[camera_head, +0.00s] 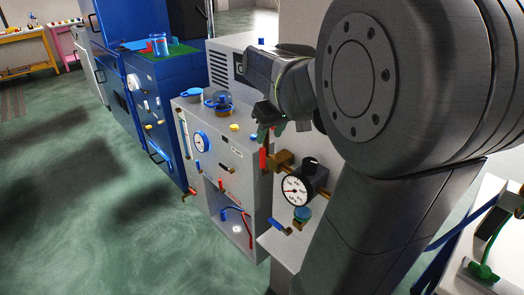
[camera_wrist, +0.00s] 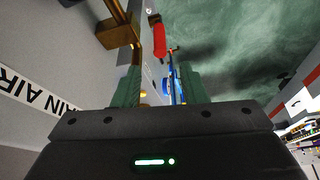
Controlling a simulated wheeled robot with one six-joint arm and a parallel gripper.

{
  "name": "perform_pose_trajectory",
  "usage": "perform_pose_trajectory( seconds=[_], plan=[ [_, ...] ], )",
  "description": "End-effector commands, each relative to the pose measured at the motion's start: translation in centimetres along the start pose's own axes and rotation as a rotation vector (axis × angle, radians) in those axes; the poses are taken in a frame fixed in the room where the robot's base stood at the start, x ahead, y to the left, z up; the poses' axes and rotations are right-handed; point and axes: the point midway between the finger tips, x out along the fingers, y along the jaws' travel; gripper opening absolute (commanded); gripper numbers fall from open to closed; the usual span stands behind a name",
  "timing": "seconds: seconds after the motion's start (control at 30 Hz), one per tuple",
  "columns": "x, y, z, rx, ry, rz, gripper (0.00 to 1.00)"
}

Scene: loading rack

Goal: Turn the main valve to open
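A red valve handle (camera_head: 263,159) stands upright beside a brass fitting (camera_head: 283,160), above a black gauge (camera_head: 296,190) on the rack. In the wrist view the red handle (camera_wrist: 159,34) lies beyond the gap between my fingertips, near a brass block (camera_wrist: 118,35) and pipe. A white label (camera_wrist: 32,100) reading "...IN AIR" is on the panel at left. My gripper (camera_head: 269,131) is just above the red handle in the head view; its green fingers (camera_wrist: 160,88) are apart with nothing clearly held. Whether a finger touches the brass pipe cannot be told.
A grey panel cabinet (camera_head: 222,150) with a white gauge (camera_head: 201,142) and small levers stands left of my gripper. A blue cabinet (camera_head: 160,90) is behind it. A white table with a green item (camera_head: 484,272) is at lower right. Green floor at left is clear.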

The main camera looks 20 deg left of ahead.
Motion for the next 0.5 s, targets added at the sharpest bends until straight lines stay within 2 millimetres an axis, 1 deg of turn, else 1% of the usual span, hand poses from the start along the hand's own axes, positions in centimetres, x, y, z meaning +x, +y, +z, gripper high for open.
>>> perform_pose_trajectory(
  seconds=[0.03, 0.3, 0.4, 0.5],
  plan=[
    [1.1, 0.0, 0.0, 0.0, -0.006, -0.002, 0.39],
    [6.9, -0.1, 0.0, -0.001, -0.005, -0.003, 0.39],
    [8.6, -0.1, 0.1, -0.001, -0.005, -0.002, 0.39],
    [9.8, 0.0, 0.0, -0.001, -0.003, -0.002, 0.39]
  ],
)
